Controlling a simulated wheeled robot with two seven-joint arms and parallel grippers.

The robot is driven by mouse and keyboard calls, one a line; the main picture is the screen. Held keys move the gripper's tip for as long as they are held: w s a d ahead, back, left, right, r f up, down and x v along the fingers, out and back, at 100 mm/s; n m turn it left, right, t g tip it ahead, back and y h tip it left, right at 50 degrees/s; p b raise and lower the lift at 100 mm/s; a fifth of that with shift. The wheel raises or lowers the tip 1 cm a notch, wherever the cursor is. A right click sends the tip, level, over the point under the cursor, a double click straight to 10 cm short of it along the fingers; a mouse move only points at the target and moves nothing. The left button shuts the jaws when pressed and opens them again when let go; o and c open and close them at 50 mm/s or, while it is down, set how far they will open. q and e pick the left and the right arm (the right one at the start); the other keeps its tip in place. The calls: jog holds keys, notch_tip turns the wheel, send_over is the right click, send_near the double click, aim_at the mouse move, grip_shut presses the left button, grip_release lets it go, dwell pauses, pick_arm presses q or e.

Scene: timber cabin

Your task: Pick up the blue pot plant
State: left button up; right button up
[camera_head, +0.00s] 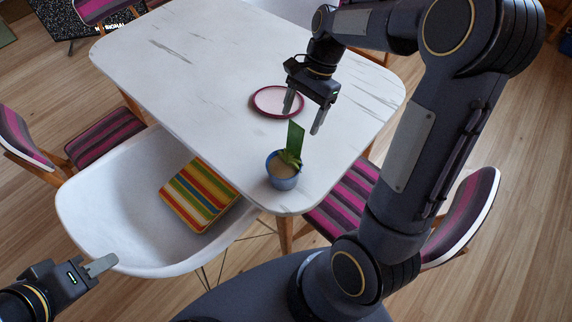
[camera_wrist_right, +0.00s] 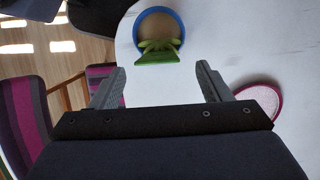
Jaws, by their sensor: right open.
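The blue pot plant (camera_head: 282,172) stands upright near the front corner of the white table (camera_head: 215,60). It has a blue pot, pale soil and green leaves, with one tall leaf. My right gripper (camera_head: 302,116) is open and empty above the table, behind and a little right of the plant. In the right wrist view the pot plant (camera_wrist_right: 158,27) lies at the top, beyond the gap between the spread fingers of my right gripper (camera_wrist_right: 161,72), and apart from them. My left gripper (camera_head: 98,265) is at the lower left, away from the table; its finger gap is not clear.
A pink-rimmed plate (camera_head: 278,101) lies on the table close to my right gripper, and shows in the wrist view (camera_wrist_right: 262,100). A white chair (camera_head: 100,205) with a striped cushion (camera_head: 198,195) stands front left. Purple-striped chairs (camera_head: 465,215) surround the table. The table's left part is clear.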

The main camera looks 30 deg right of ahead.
aim_at(297, 127)
jog(key=x, duration=0.5)
jog(key=shift+s+a, duration=0.1)
jog(key=shift+s, duration=0.1)
jog(key=shift+r, duration=0.1)
grip_shut()
